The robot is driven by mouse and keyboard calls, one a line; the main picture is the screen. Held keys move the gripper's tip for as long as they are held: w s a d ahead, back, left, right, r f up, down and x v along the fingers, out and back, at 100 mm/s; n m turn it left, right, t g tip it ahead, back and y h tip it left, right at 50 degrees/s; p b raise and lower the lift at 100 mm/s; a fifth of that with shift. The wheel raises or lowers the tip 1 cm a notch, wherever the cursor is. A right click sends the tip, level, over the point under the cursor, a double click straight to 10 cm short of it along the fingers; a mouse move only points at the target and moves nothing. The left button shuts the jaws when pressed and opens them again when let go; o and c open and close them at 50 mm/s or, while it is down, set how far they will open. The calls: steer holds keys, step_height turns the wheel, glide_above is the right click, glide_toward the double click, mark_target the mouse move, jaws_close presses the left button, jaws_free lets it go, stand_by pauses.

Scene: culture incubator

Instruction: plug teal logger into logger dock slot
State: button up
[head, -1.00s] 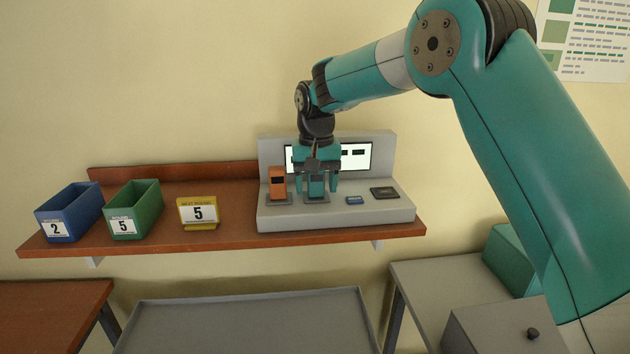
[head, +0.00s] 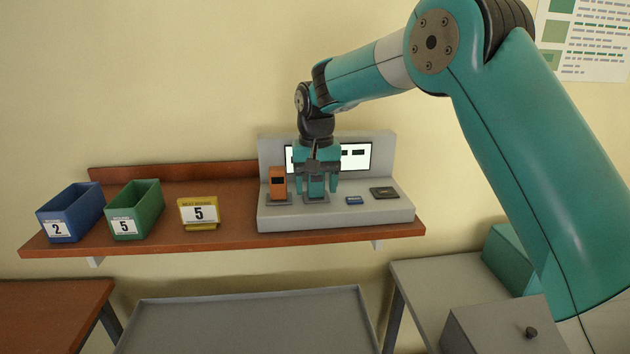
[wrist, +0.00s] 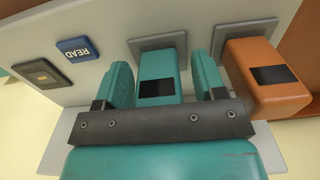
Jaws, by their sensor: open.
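The teal logger (head: 316,186) stands upright in a slot of the grey logger dock (head: 340,218), beside an orange logger (head: 277,183) in the slot to its left. In the wrist view the teal logger (wrist: 156,80) has a dark screen and its base meets a square grey socket plate (wrist: 158,45). My gripper (head: 316,190) is lowered around it from above. In the wrist view the open fingers of my gripper (wrist: 160,84) stand one on each side of it, with a gap visible on both sides. How deep its plug sits is hidden.
A blue READ button (wrist: 78,49) and a dark pad (head: 384,192) lie on the dock to the right. A yellow sign (head: 198,212), a green bin (head: 135,209) and a blue bin (head: 70,212) stand on the shelf to the left. The orange logger is close to one finger.

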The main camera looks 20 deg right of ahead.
steer(key=shift+s+f, duration=0.15)
steer(key=shift+f, duration=0.3)
jaws_close()
steer(key=shift+r+p, duration=2.8)
steer(key=shift+r, duration=0.5)
steer(key=shift+a, duration=0.1)
